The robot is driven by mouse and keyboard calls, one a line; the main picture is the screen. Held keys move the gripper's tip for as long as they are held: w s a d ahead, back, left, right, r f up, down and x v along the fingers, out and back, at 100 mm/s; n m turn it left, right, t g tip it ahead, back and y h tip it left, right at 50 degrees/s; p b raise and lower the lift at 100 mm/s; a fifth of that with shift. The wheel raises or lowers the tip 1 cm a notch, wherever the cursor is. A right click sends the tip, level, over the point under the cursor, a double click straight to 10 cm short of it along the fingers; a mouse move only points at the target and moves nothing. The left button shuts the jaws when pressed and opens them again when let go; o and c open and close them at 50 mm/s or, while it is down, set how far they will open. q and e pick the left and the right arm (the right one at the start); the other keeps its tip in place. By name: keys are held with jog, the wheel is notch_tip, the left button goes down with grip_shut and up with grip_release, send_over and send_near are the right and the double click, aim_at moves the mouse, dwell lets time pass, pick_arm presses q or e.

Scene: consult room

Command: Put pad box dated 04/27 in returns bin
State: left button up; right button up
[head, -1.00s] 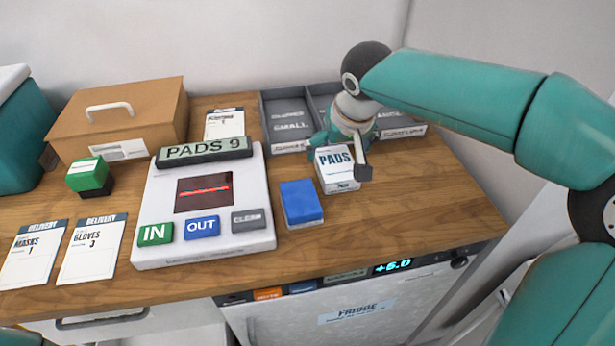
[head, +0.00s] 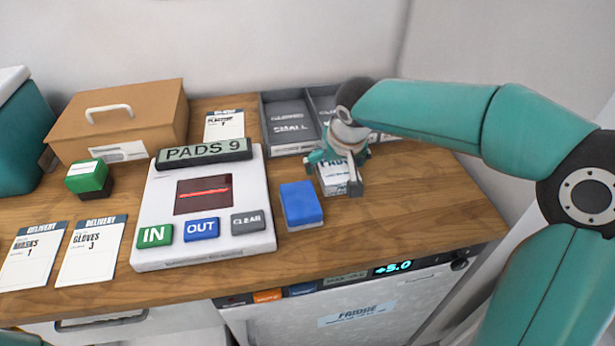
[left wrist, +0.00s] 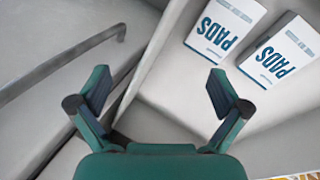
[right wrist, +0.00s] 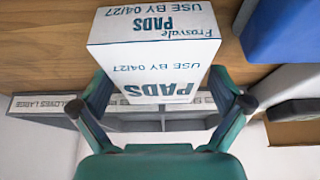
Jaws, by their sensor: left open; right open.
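A white pad box (head: 334,178) stands on the wooden counter, right of the blue block. In the right wrist view the pad box (right wrist: 152,50) reads "PADS" and "USE BY 04/27". My right gripper (head: 340,172) is open over it, one finger at each side of the box; I cannot tell whether they touch it. In the right wrist view my right gripper (right wrist: 172,90) has the box's near end between its fingers. My left gripper (left wrist: 148,95) is open and empty above a pale surface, with two other PADS boxes (left wrist: 225,28) (left wrist: 280,50) beyond it. No returns bin can be made out.
A scanner device (head: 205,210) showing "PADS 9" stands left of the blue block (head: 301,205). Grey trays (head: 288,147) stand behind the pad box. A cardboard box (head: 118,120) and delivery cards (head: 92,250) are at left. The counter's right front is clear.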

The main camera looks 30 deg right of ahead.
jog(key=shift+f+b, duration=0.25)
jog(key=shift+b, duration=0.1)
jog(key=shift+c, duration=0.3)
jog(key=c, duration=1.1)
jog(key=shift+c, duration=0.2)
jog(key=shift+r, duration=0.15)
